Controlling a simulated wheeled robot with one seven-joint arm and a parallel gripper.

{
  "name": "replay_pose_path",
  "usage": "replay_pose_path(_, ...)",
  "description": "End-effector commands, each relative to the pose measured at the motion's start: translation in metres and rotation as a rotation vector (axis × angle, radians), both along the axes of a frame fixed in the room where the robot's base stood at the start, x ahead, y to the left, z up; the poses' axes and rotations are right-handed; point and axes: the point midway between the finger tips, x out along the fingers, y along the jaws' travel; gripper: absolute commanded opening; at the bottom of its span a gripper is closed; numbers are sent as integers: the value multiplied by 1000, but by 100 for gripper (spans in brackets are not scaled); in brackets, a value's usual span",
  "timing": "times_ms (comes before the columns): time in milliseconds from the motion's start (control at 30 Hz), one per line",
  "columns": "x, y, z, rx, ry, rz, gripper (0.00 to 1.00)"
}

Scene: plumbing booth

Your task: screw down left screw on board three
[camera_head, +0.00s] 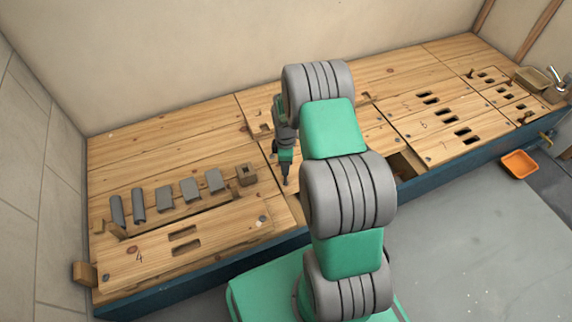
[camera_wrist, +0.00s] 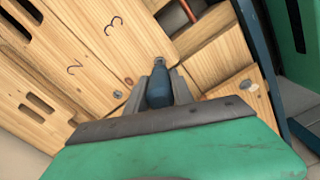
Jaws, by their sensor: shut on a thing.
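My gripper (camera_head: 286,153) points down at the middle of the bench, left of my arm. It is shut on a dark blue-grey tool, probably a screwdriver (camera_wrist: 158,92), held between its two fingers in the wrist view. The tool's tip shows just beyond the fingers. Board three (camera_wrist: 128,50) carries a drawn "3" and lies left of the tool in the wrist view. A grey screw head (camera_wrist: 118,94) shows left of the tool, beside a brown round spot. Another screw head (camera_wrist: 246,86) is at the right. I cannot tell whether the tip touches a screw.
Board four (camera_head: 145,260) lies at the front left, with several grey blocks (camera_head: 190,188) behind it. Boards with dark slots (camera_head: 440,120) lie at the right. A gap with a reddish pipe (camera_wrist: 188,12) is open near board three. An orange tray (camera_head: 519,165) stands on the floor.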

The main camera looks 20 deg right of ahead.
Motion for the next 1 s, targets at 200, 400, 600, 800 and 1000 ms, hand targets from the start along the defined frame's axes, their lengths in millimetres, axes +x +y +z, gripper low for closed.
replay_pose_path(200, 1, 0, 0, 0, -3, -456, 0)
replay_pose_path(400, 1, 1, 2, 0, -2, -886, 0)
replay_pose_path(600, 1, 0, 2, 0, -2, -1301, 0)
replay_pose_path(800, 1, -1, 2, -1, -2, -1320, 0)
replay_pose_path(1000, 1, -1, 13, 0, -4, -1278, 0)
